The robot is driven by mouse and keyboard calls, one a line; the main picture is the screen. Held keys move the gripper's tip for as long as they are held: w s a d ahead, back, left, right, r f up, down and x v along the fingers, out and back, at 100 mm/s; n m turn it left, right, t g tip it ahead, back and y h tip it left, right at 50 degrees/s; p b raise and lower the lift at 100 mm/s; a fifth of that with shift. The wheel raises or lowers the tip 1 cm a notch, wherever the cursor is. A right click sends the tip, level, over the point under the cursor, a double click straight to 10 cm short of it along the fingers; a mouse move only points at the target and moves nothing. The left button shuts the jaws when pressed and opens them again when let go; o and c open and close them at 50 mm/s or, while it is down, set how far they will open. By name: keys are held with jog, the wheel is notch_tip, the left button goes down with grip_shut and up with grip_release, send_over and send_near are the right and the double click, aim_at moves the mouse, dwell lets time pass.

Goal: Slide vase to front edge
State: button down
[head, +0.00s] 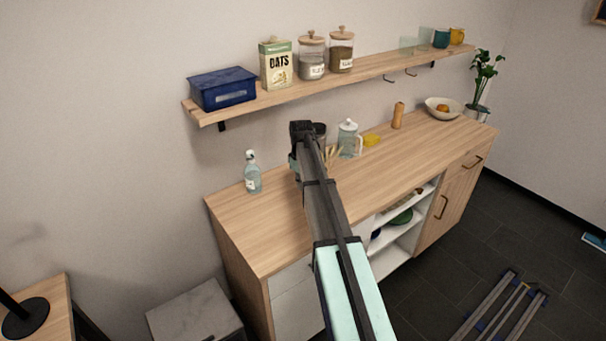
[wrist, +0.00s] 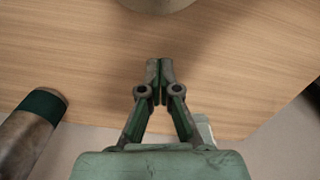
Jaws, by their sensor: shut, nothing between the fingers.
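My gripper (wrist: 160,66) is shut and empty in the wrist view, its fingertips together over the wooden counter (wrist: 70,50). A beige rounded thing (wrist: 158,4), perhaps the vase, is cut off at the top edge of that view. A gap of bare wood shows between it and the fingertips. In the head view my arm crosses the middle of the counter (head: 255,225) and hides my fingers. Pale thin stems (head: 333,157) stick out just right of my arm. The vase body itself is hidden there, so I cannot tell its exact place.
A clear bottle (head: 253,175) stands left of my arm. A glass jug (head: 348,140), a yellow item (head: 371,140), a wooden mill (head: 398,115) and a bowl (head: 443,108) stand to the right. A loaded shelf (head: 380,67) hangs above. The counter's left front is clear.

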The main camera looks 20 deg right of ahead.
jog(key=f, duration=0.1)
jog(key=f+p, duration=0.1)
jog(key=f, duration=0.2)
jog(key=shift+s+d, duration=0.15)
jog(key=shift+s, duration=0.15)
jog(key=shift+s+d+p, duration=0.25)
jog(key=shift+s+p, duration=0.1)
jog(key=shift+s, duration=0.2)
jog(key=shift+s+d+p, duration=0.25)
jog(key=shift+s+p, duration=0.1)
jog(key=shift+s, duration=0.15)
jog(key=shift+s+d+f, duration=0.1)
jog(key=shift+s+d, duration=0.2)
jog(key=shift+s, duration=0.2)
jog(key=shift+s+d, duration=0.25)
jog(key=shift+s, duration=0.3)
jog(key=shift+s+d, duration=0.25)
jog(key=shift+s, duration=0.3)
jog(key=shift+w, duration=0.1)
